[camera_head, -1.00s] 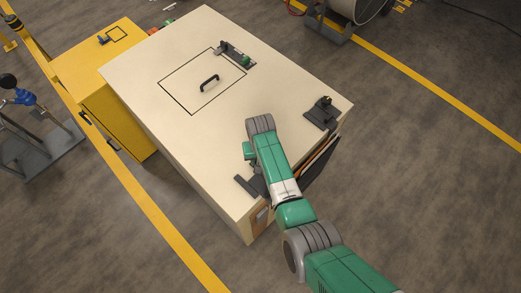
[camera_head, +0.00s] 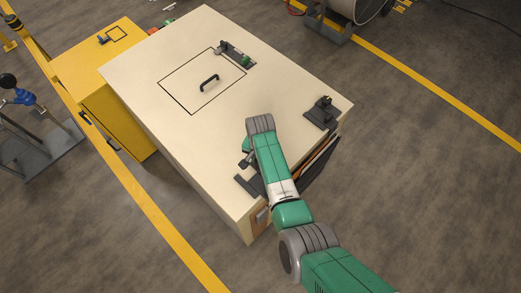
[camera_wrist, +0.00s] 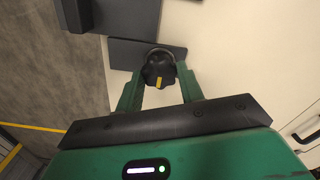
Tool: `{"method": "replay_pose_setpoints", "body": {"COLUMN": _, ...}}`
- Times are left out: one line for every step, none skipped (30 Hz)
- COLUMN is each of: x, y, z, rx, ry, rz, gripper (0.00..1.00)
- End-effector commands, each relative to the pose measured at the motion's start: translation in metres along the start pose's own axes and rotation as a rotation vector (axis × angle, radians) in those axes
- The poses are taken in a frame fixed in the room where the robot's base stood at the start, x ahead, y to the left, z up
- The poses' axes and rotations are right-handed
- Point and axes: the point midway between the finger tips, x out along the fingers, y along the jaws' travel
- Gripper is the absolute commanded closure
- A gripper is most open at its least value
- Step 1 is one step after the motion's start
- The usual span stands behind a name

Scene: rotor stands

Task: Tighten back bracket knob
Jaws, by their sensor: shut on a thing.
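The black knob (camera_wrist: 160,68) with a yellow mark sits at the edge of a dark bracket (camera_wrist: 143,54) in the wrist view. My gripper (camera_wrist: 161,77) has one green finger on each side of the knob and is shut on it. The yellow mark faces the gripper body. In the head view the dark bracket (camera_head: 247,185) lies at the near edge of the cream bench top.
The cream bench top (camera_head: 150,70) carries a second dark bracket (camera_head: 321,115) at its right corner, a black handle (camera_head: 209,83) on a square panel, and a small green-ended fixture (camera_head: 237,55). A yellow cabinet (camera_head: 118,110) stands at left. Much of the bench top is clear.

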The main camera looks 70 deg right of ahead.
Motion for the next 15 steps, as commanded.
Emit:
{"method": "replay_pose_setpoints", "body": {"x": -0.0019, "y": -0.0006, "z": -0.0007, "rx": 0.005, "ry": 0.001, "rz": -0.001, "gripper": 0.85}}
{"method": "replay_pose_setpoints", "body": {"x": -0.0019, "y": -0.0005, "z": -0.0007, "rx": 0.007, "ry": 0.001, "rz": -0.001, "gripper": 0.85}}
{"method": "replay_pose_setpoints", "body": {"x": -0.0019, "y": -0.0005, "z": -0.0007, "rx": 0.008, "ry": 0.001, "rz": -0.001, "gripper": 0.85}}
{"method": "replay_pose_setpoints", "body": {"x": -0.0019, "y": -0.0005, "z": -0.0008, "rx": 0.008, "ry": 0.001, "rz": -0.001, "gripper": 0.85}}
{"method": "replay_pose_setpoints", "body": {"x": -0.0019, "y": -0.0006, "z": -0.0008, "rx": 0.009, "ry": 0.001, "rz": -0.001, "gripper": 0.85}}
{"method": "replay_pose_setpoints", "body": {"x": -0.0019, "y": -0.0005, "z": -0.0008, "rx": 0.009, "ry": 0.001, "rz": -0.001, "gripper": 0.85}}
{"method": "replay_pose_setpoints", "body": {"x": -0.0019, "y": -0.0006, "z": -0.0008, "rx": 0.009, "ry": 0.001, "rz": -0.002, "gripper": 0.85}}
{"method": "replay_pose_setpoints", "body": {"x": -0.0019, "y": -0.0006, "z": -0.0008, "rx": 0.009, "ry": 0.001, "rz": -0.002, "gripper": 0.85}}
{"method": "replay_pose_setpoints", "body": {"x": -0.0019, "y": -0.0006, "z": -0.0008, "rx": 0.009, "ry": 0.001, "rz": -0.002, "gripper": 0.85}}
{"method": "replay_pose_setpoints", "body": {"x": -0.0019, "y": -0.0005, "z": -0.0008, "rx": 0.009, "ry": 0.001, "rz": -0.002, "gripper": 0.85}}
{"method": "replay_pose_setpoints", "body": {"x": -0.0019, "y": -0.0005, "z": -0.0008, "rx": 0.009, "ry": 0.001, "rz": -0.002, "gripper": 0.85}}
{"method": "replay_pose_setpoints", "body": {"x": -0.0019, "y": -0.0006, "z": -0.0008, "rx": 0.009, "ry": 0.001, "rz": -0.002, "gripper": 0.85}}
{"method": "replay_pose_setpoints", "body": {"x": -0.0019, "y": -0.0006, "z": -0.0008, "rx": 0.009, "ry": 0.001, "rz": -0.002, "gripper": 0.59}}
{"method": "replay_pose_setpoints", "body": {"x": -0.0018, "y": -0.0006, "z": -0.0008, "rx": 0.009, "ry": 0.001, "rz": -0.002, "gripper": 0.53}}
{"method": "replay_pose_setpoints", "body": {"x": -0.0017, "y": -0.0005, "z": -0.0008, "rx": 0.008, "ry": 0.001, "rz": -0.002, "gripper": 0.45}}
